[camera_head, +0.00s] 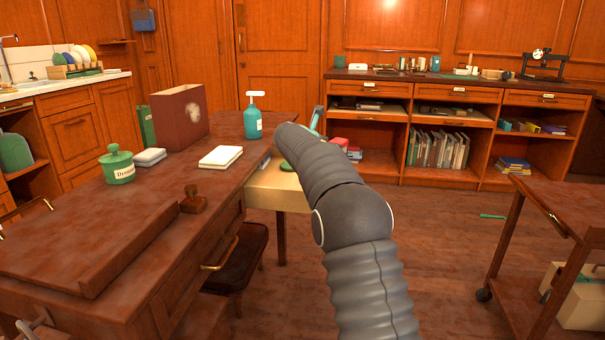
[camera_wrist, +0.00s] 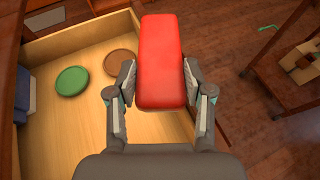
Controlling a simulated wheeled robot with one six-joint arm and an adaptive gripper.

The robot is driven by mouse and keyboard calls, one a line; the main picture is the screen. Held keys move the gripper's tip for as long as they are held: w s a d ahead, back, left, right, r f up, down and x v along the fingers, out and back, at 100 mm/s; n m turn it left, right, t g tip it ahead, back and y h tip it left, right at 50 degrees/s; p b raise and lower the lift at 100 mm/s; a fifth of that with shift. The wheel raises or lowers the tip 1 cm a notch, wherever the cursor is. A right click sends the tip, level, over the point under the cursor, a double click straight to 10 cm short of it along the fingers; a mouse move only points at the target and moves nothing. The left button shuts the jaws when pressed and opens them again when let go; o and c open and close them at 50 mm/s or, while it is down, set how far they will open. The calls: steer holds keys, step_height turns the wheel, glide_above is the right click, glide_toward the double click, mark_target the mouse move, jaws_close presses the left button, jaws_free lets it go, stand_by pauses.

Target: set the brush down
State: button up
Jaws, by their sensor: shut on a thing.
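My gripper (camera_wrist: 164,92) is shut on a red, rounded block, which I take to be the brush (camera_wrist: 162,45), with one finger on each long side. Only the brush's smooth red face shows; any bristles are hidden. In the wrist view it is over the right part of an open pale-wood drawer (camera_wrist: 66,135), overlapping its right edge. Its height above the drawer cannot be told.
A green disc (camera_wrist: 72,81) and a brown disc (camera_wrist: 121,63) lie in the drawer, with bare floor around them. Blue items (camera_wrist: 23,95) sit at its left side. A cart (camera_head: 560,205) stands right.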

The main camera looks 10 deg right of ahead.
steer(key=shift+w+a+f+b, duration=0.25)
steer(key=shift+w+a+f, duration=0.1)
steer(key=shift+a+f, duration=0.85)
steer(key=shift+w+a+f+b, duration=0.35)
steer(key=shift+a+f, duration=0.5)
steer(key=shift+f, duration=0.6)
steer(key=shift+w+a+f+b, duration=0.15)
steer(key=shift+w+a+f, duration=0.25)
steer(key=shift+a+f, duration=0.8)
steer(key=shift+d+f, duration=0.1)
steer(key=shift+f, duration=0.1)
steer(key=shift+f, duration=0.35)
steer(key=shift+f, duration=0.2)
steer(key=o, duration=1.2)
